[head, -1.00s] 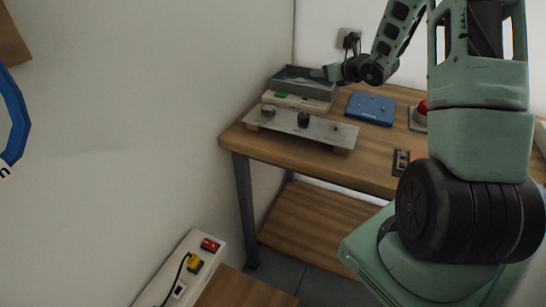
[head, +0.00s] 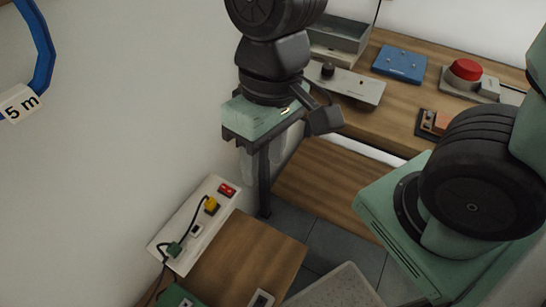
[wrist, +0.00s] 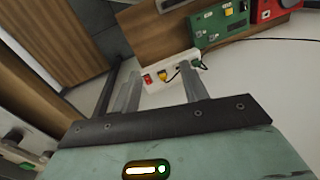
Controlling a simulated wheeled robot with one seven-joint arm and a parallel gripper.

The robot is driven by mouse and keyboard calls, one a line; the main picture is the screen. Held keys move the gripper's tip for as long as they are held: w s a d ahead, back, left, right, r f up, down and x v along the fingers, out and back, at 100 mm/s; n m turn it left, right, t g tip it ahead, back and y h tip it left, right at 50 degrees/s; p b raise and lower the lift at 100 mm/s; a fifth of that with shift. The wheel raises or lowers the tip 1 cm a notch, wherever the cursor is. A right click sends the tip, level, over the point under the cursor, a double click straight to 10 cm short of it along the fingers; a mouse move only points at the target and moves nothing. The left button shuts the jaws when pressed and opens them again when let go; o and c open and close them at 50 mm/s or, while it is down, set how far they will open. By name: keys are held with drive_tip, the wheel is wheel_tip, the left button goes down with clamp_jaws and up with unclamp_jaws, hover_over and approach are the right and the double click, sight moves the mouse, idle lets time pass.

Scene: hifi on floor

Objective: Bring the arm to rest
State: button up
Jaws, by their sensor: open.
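My gripper (head: 264,160) hangs from my arm in the upper middle of the head view. It points downward in front of the workbench's left end and its leg. Its two grey fingers are apart with nothing between them. In the wrist view my gripper (wrist: 160,75) also shows open and empty, with both fingers standing up from a dark bar. A white power strip (wrist: 187,60) shows behind the finger gap there, apart from the fingers. My forearm and wrist cover part of the bench in the head view.
The workbench (head: 395,115) carries a grey tray (head: 340,42), a metal knob panel (head: 352,86), a blue plate (head: 400,64) and a red button (head: 466,70). Below left, a power strip (head: 190,232) lies by a low wooden top (head: 250,255). A blue hoop (head: 42,50) hangs left.

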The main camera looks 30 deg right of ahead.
drive_tip(key=n, duration=0.1)
drive_tip(key=s+n+h, duration=0.1)
drive_tip(key=n, duration=0.1)
drive_tip(key=shift+s+d+t, duration=0.25)
drive_tip(key=shift+d+t, duration=0.1)
drive_tip(key=shift+t, duration=0.05)
drive_tip(key=shift+r, duration=0.15)
